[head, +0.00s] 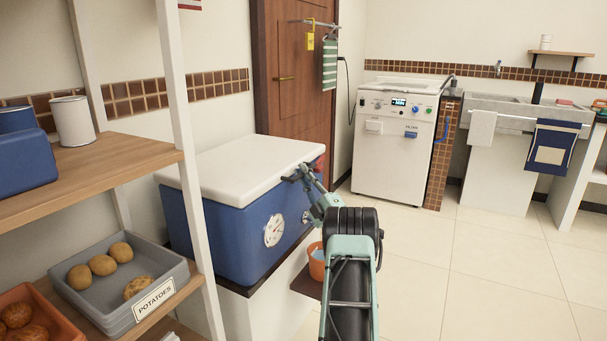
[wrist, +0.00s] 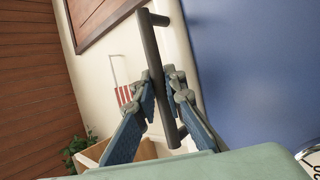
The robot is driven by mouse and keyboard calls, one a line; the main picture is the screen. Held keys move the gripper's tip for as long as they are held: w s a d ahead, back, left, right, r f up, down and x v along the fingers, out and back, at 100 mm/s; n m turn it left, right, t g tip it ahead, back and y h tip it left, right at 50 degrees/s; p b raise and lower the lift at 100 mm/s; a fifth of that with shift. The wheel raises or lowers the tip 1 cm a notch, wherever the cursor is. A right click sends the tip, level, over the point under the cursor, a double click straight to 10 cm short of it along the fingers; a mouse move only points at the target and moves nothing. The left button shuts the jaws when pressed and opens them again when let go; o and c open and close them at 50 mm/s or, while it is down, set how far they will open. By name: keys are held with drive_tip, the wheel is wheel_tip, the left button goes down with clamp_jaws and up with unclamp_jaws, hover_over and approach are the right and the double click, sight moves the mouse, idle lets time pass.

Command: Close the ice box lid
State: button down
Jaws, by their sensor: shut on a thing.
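The ice box (head: 228,235) is a blue chest on a low white base at the left of the head view. Its white lid (head: 245,165) lies across the top and looks flat, with no clear gap below it. My gripper (head: 304,175) is at the lid's right edge. In the wrist view my gripper (wrist: 168,96) is shut on a dark bar handle (wrist: 152,55), with a finger on either side of it. The blue wall of the ice box (wrist: 250,70) fills the right of that view. The handle is small and partly hidden in the head view.
A shelf (head: 110,170) with a potato bin (head: 110,325) stands close at the left. An orange bucket (head: 317,265) is beside the ice box, near my arm. The tiled floor (head: 500,265) at right is clear.

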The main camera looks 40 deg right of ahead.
drive_tip(key=c, duration=2.2)
unclamp_jaws()
drive_tip(key=shift+w+a+f, duration=0.1)
drive_tip(key=shift+f, duration=0.4)
drive_tip(key=shift+c, duration=0.2)
drive_tip(key=shift+r, duration=0.1)
drive_tip(key=v, duration=1.2)
drive_tip(key=shift+r, duration=0.15)
